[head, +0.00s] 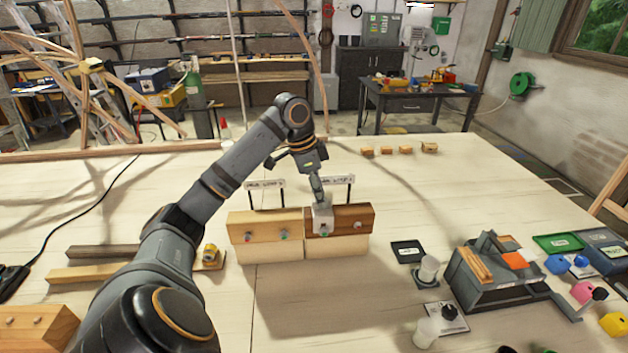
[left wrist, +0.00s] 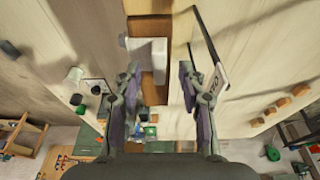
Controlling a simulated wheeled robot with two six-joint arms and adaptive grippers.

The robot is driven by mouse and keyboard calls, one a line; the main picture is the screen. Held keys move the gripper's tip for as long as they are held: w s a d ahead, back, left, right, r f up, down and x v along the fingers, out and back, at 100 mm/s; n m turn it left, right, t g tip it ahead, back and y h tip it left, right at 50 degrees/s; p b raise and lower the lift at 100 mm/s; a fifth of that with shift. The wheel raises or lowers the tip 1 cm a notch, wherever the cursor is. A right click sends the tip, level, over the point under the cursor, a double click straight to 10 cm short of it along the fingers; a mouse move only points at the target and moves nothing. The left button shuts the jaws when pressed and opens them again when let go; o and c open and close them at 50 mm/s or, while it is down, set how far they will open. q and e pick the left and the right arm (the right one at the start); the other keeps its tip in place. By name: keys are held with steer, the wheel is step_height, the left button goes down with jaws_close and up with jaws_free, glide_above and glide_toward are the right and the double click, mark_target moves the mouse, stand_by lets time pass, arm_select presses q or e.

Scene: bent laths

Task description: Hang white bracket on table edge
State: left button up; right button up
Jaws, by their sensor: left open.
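The white bracket (head: 322,219) sits at the top and front face of the dark brown wooden block (head: 352,221), near its left end. In the left wrist view the white bracket (left wrist: 149,50) lies against the brown wood, just beyond the fingertips. My left gripper (head: 318,194) comes down from above, close over the bracket. In the left wrist view my left gripper (left wrist: 161,70) is open, with a finger on each side and nothing clearly held between them. Whether a finger touches the bracket cannot be told. My right gripper is not in view.
A lighter wooden block (head: 265,224) stands directly left of the dark one. Labelled signs, such as the right one (head: 336,183), stand behind both. A grey box (head: 490,275), a black pad (head: 408,251) and white cylinders lie right. Small wooden cubes (head: 405,150) lie far back. The table between is clear.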

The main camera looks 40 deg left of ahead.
arm_select(q)
steer(key=shift+w+d+f, duration=0.1)
steer(key=shift+d+f, duration=0.05)
steer(key=shift+f, duration=0.45)
steer(key=shift+c, duration=0.2)
jaws_close()
steer(key=shift+d+r+p, duration=0.1)
steer(key=shift+r+p, duration=0.05)
steer(key=shift+p, duration=0.15)
steer(key=shift+r+p, duration=3.15)
steer(key=shift+p, duration=0.55)
steer(key=shift+f, duration=0.15)
